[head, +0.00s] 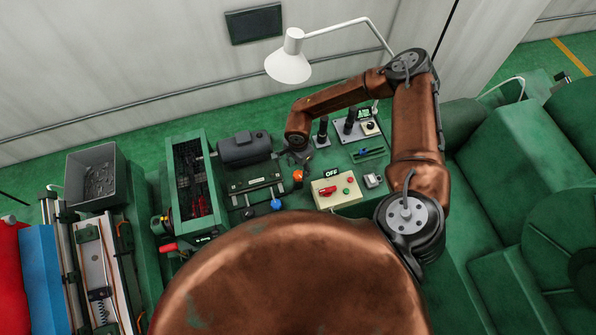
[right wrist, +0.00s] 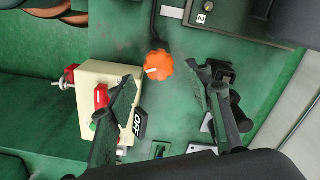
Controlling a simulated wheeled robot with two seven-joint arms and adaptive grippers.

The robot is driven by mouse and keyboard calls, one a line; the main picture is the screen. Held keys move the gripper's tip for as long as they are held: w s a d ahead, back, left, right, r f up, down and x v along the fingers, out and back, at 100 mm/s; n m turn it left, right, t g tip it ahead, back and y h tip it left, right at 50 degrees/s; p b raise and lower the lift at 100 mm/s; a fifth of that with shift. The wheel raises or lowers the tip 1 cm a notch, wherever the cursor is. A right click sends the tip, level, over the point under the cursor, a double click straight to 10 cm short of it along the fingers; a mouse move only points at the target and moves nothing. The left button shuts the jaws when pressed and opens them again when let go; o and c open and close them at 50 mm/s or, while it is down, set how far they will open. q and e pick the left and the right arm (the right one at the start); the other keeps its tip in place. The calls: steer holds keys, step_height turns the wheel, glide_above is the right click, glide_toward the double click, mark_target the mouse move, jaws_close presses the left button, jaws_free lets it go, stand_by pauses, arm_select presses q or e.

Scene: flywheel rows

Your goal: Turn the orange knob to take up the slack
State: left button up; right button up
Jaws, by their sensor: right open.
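The orange knob (head: 298,176) stands on the green bench top, left of the cream switch box, in the head view. In the right wrist view the orange knob (right wrist: 158,65) has a scalloped rim and a pale mark on its top. My right gripper (right wrist: 172,88) is open, with its two dark fingers spread to either side below the knob in that view. Neither finger visibly touches the knob. In the head view my right gripper (head: 300,155) is small and partly hidden behind its wrist. My left gripper is not in view.
The cream switch box (right wrist: 108,88) with a red switch and an OFF label (right wrist: 139,124) is close to one finger. A blue knob (head: 276,204), black levers (head: 349,122) and a white lamp (head: 290,62) stand around. Bare green surface surrounds the orange knob.

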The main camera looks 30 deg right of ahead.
mark_target(298, 174)
steer(key=shift+f+p, duration=0.3)
steer(key=shift+f, duration=1.65)
steer(key=shift+c, duration=0.4)
steer(key=c, duration=1.1)
steer(key=shift+m, duration=0.4)
